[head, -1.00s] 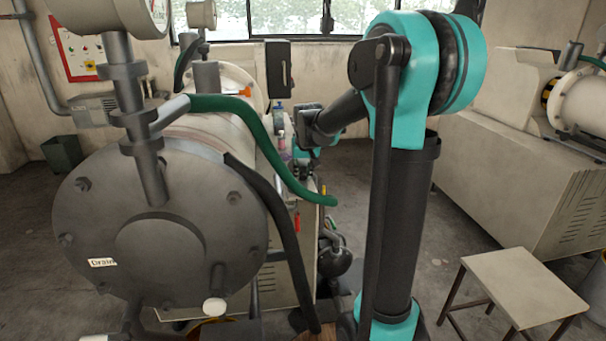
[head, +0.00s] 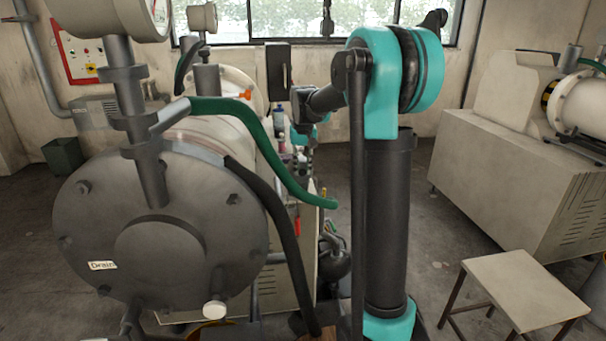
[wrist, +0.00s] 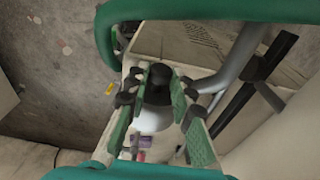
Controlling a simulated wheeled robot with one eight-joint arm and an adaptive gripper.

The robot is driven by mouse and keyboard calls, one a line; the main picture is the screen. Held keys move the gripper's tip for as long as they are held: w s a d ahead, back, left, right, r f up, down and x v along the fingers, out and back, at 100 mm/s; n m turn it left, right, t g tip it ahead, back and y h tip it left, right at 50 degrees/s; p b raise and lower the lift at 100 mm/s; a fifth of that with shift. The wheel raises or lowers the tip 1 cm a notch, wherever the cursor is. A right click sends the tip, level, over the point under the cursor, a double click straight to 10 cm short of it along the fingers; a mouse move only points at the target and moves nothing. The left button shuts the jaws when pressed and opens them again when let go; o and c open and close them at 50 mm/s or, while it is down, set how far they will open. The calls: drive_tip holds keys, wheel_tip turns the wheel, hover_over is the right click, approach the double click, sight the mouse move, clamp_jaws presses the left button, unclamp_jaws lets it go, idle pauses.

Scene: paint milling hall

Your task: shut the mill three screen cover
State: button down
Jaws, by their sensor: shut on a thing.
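My gripper (wrist: 160,84) has its green-padded fingers closed around a dark, knob-like piece (wrist: 158,92) in the wrist view. A pale rounded surface (wrist: 150,120) lies just beyond that piece. I cannot tell whether the piece belongs to the screen cover. In the head view, my arm reaches behind the near mill (head: 160,230), and its wrist hides the fingers and their contact. A dark upright panel (head: 273,70) with a light handle stands above the mill's far end. I cannot tell whether this is the cover, and no mill number is readable.
A green hose (head: 250,130) and a black hose (head: 275,215) curve along the mill close to my arm. Another mill (head: 530,150) stands at the right. A stool (head: 520,290) is at the front right. Bare floor lies between my arm and the right mill.

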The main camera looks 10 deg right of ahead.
sight(300, 159)
drive_tip(key=w+r+g, duration=0.1)
drive_tip(key=w+g, duration=0.2)
drive_tip(key=shift+r, duration=0.35)
drive_tip(key=shift+w+r+g, duration=0.25)
drive_tip(key=shift+w+g, duration=0.45)
drive_tip(key=shift+g, duration=0.1)
drive_tip(key=shift+w+r+g, duration=0.2)
drive_tip(key=shift+w+g, duration=0.45)
drive_tip(key=shift+g, duration=0.15)
drive_tip(key=c, duration=1.3)
unclamp_jaws()
drive_tip(key=v, duration=1.2)
